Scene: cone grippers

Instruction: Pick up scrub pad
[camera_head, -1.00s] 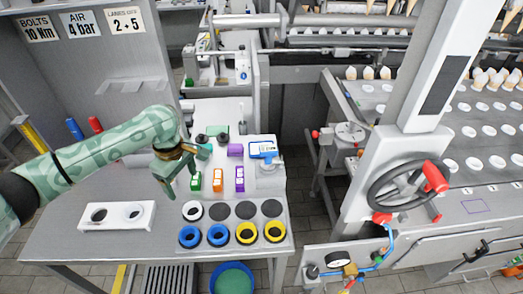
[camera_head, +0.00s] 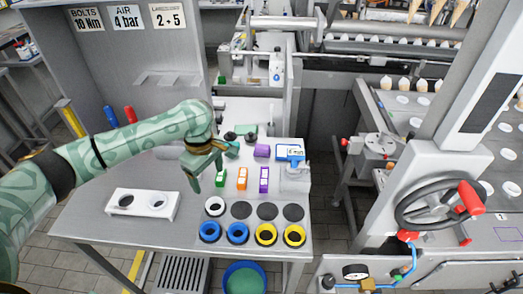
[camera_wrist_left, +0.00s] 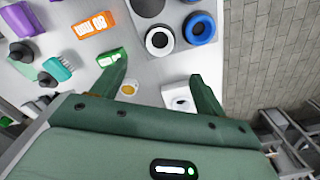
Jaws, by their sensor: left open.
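A flat green pad (camera_head: 246,129), which looks like the scrub pad, lies at the back of the table among small items. It shows at the left edge of the left wrist view (camera_wrist_left: 22,17). My left gripper (camera_head: 207,180) is open and empty, fingers pointing down, in front and to the left of the pad. A teal brush (camera_wrist_left: 58,67) lies near the pad. My right gripper is not in view.
Boxes with orange (camera_head: 242,178) and purple (camera_head: 264,179) labels stand right of the gripper. Blue and yellow rings (camera_head: 266,234) sit in front. A white two-hole block (camera_head: 143,204) is at the front left.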

